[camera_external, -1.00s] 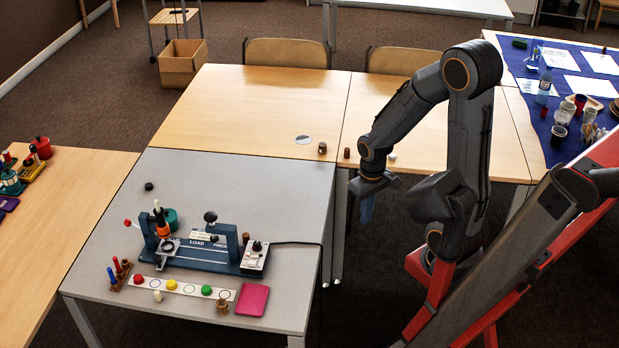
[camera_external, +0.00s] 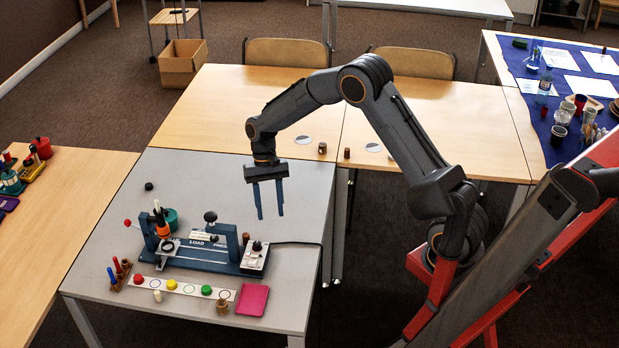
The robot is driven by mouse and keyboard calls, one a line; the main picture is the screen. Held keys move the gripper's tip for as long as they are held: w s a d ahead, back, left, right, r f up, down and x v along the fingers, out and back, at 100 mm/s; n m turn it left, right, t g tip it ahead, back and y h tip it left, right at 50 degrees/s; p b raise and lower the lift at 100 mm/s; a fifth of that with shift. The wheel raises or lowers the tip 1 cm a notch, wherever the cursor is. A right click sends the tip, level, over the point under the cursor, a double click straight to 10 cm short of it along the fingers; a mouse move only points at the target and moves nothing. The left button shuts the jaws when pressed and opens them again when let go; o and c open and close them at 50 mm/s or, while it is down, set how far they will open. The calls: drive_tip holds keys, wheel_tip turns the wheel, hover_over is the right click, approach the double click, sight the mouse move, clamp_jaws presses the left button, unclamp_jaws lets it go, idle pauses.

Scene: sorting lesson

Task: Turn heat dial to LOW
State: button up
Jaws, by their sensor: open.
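A blue bench device (camera_external: 208,258) lies on the grey table. At its right end is a light control box (camera_external: 254,258) with a small dark knob (camera_external: 257,245) on top, which may be the heat dial. The dial's marks and setting are too small to read. My gripper (camera_external: 269,217) is open and empty, fingers pointing down. In the picture it is just above the control box, apart from it, over the right part of the grey table.
A black knob on a post (camera_external: 210,217) and an orange and black upright part (camera_external: 161,222) rise from the device. A white strip (camera_external: 186,288) with coloured pieces and a pink pad (camera_external: 252,300) lie in front. The back of the grey table (camera_external: 235,175) is mostly clear.

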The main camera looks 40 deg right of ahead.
approach(257, 243)
drive_tip(key=shift+g, duration=0.5)
drive_tip(key=shift+w+p+x, duration=0.2)
drive_tip(key=shift+p+x, duration=0.3)
drive_tip(key=shift+x, duration=1.55)
drive_tip(key=shift+w+p+x, duration=0.2)
drive_tip(key=shift+p+x, duration=0.3)
drive_tip(key=shift+x, duration=1.55)
drive_tip(key=shift+f, duration=0.1)
drive_tip(key=c, duration=1)
